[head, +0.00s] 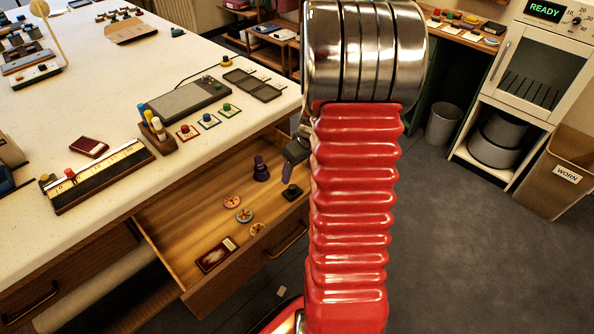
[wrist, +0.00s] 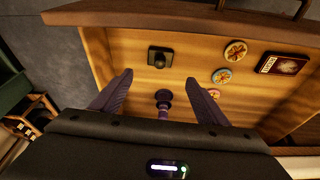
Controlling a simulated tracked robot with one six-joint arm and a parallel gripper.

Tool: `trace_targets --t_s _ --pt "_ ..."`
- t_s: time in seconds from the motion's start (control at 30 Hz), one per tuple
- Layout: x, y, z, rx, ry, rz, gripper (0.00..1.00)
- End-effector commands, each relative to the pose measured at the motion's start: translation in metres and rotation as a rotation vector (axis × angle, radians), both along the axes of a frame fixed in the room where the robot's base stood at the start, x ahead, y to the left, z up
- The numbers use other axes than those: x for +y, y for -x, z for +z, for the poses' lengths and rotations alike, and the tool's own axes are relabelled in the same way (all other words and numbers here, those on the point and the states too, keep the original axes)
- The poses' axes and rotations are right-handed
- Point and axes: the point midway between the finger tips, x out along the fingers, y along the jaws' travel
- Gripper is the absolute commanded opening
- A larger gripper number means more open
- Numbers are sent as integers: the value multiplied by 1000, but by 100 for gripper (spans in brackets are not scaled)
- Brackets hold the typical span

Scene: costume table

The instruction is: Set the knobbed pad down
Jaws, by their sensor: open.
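The knobbed pad (head: 291,191), a small black square with a raised knob, lies flat in the open drawer near its front wall. It also shows in the wrist view (wrist: 160,57), just beyond my fingertips and apart from them. My gripper (wrist: 159,77) is open, with nothing held between its two purple fingers. In the head view it is partly hidden behind my red arm. A dark purple knobbed piece (head: 261,168) stands in the drawer; in the wrist view it appears between my fingers, lower down.
The open wooden drawer (head: 180,235) also holds several round patterned discs (head: 245,215) and a dark red labelled card (head: 217,254). The white table (head: 75,115) above carries a grey device (head: 188,100) and stamp pads. Bare drawer floor lies around the pad.

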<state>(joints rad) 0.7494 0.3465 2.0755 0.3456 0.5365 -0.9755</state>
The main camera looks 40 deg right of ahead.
Motion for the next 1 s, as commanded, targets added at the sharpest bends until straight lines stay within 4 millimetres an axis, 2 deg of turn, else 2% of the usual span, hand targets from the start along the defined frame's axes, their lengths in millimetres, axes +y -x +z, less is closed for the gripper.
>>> trace_targets --t_s 0.33,0.47,0.67,1.0 --pt "1 0 1 -1 0 1 68" --pt "10 -4 11 -6 3 6 68" --pt "49 -11 48 -23 11 22 68" --pt "137 -7 117 -62 20 48 68"
